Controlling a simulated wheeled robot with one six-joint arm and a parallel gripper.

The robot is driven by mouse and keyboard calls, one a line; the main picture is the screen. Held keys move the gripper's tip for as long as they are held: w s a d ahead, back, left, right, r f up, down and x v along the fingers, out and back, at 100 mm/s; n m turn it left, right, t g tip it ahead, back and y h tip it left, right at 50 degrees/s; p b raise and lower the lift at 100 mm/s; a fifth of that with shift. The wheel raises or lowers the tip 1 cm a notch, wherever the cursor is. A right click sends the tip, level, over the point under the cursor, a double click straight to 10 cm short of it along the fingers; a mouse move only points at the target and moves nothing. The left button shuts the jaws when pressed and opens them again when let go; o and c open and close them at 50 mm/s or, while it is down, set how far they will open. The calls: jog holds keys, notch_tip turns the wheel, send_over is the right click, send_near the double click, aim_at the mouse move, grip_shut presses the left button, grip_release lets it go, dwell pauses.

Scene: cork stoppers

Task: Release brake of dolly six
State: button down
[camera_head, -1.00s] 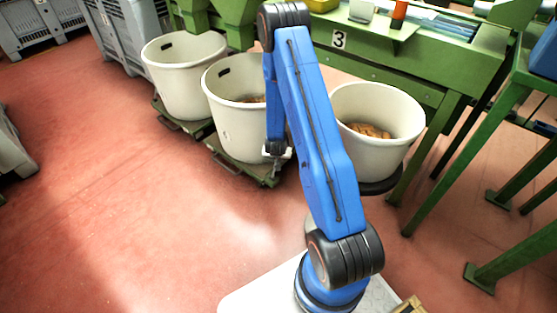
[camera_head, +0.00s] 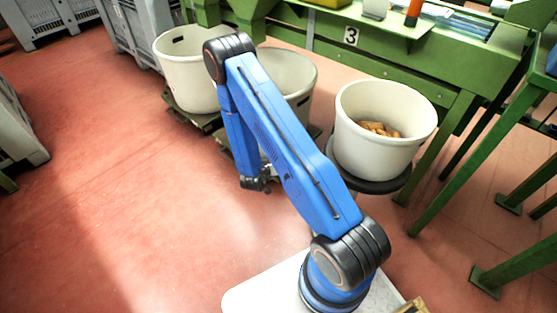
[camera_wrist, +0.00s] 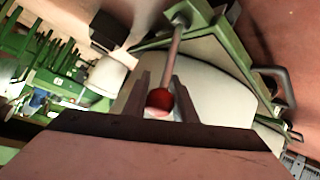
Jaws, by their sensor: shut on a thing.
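A rod-like lever (camera_wrist: 174,45) with a red ball knob (camera_wrist: 159,99) shows in the wrist view. The knob sits between the two fingers of my gripper (camera_wrist: 162,95), which is shut on it. The lever rises from a green dolly frame (camera_wrist: 222,35) beside a white tub (camera_wrist: 222,82). In the head view my gripper (camera_head: 258,183) is low, in front of the middle white tub (camera_head: 297,72) and its green dolly (camera_head: 222,140). My arm hides much of that tub and dolly. No number is readable on any dolly.
Another white tub (camera_head: 178,75) stands on a dolly at the left. A third tub (camera_head: 380,150), holding cork stoppers (camera_head: 378,129), rests on a dark round support at the right. A green machine marked 3 (camera_head: 400,72) stands behind. The red floor (camera_head: 120,200) at left is clear.

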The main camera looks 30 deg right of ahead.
jog(key=shift+s+a+f, duration=0.1)
jog(key=shift+s+a, duration=0.1)
jog(key=shift+a, duration=0.25)
jog(key=c, duration=1.5)
grip_release()
jog(key=shift+o, duration=0.2)
jog(key=shift+a, duration=0.1)
jog(key=v, duration=1.7)
jog(key=shift+a, duration=0.1)
jog(key=shift+c, duration=0.4)
